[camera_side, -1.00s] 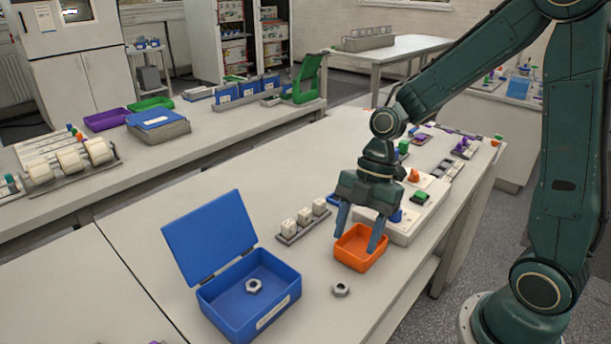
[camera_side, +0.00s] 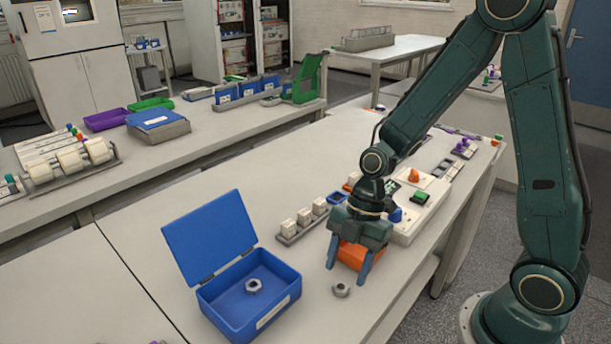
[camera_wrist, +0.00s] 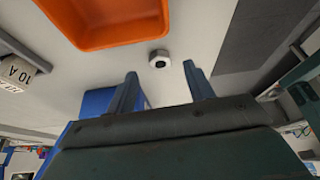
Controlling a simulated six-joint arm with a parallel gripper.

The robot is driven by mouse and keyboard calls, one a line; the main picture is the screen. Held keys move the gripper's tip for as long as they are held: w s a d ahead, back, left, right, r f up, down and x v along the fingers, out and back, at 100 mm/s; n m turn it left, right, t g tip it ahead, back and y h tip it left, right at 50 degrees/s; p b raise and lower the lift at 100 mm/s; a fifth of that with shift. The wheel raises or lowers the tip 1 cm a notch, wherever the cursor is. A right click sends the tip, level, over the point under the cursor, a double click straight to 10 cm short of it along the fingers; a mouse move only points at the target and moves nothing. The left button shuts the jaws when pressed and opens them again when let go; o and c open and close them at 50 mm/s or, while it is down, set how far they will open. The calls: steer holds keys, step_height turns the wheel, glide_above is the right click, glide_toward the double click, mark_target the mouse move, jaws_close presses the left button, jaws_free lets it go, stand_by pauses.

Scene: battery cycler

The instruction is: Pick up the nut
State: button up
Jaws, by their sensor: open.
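A grey hex nut (camera_side: 341,290) lies flat on the bench, right of the blue box. It also shows in the wrist view (camera_wrist: 160,59), near the orange tray's corner and beyond my fingertips. A second nut (camera_side: 253,285) lies inside the open blue box (camera_side: 262,320). My gripper (camera_side: 346,276) is open and empty, fingers pointing down. In the side view it is in front of the orange tray, with the bench nut close below and between its fingers. In the wrist view the fingers (camera_wrist: 160,78) are apart and the nut is not between them.
The orange tray (camera_side: 353,257) stands just behind my gripper, partly hidden by it. A rack of white blocks (camera_side: 303,222) is to the left of it. A pale device with buttons (camera_side: 405,228) is behind on the right. Bare bench lies in front.

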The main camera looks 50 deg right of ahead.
mark_target(344, 283)
steer(key=shift+x, duration=1.4)
steer(key=c, duration=1.1)
steer(key=shift+r, duration=0.2)
step_height(344, 283, up, 20)
steer(key=shift+f, duration=0.15)
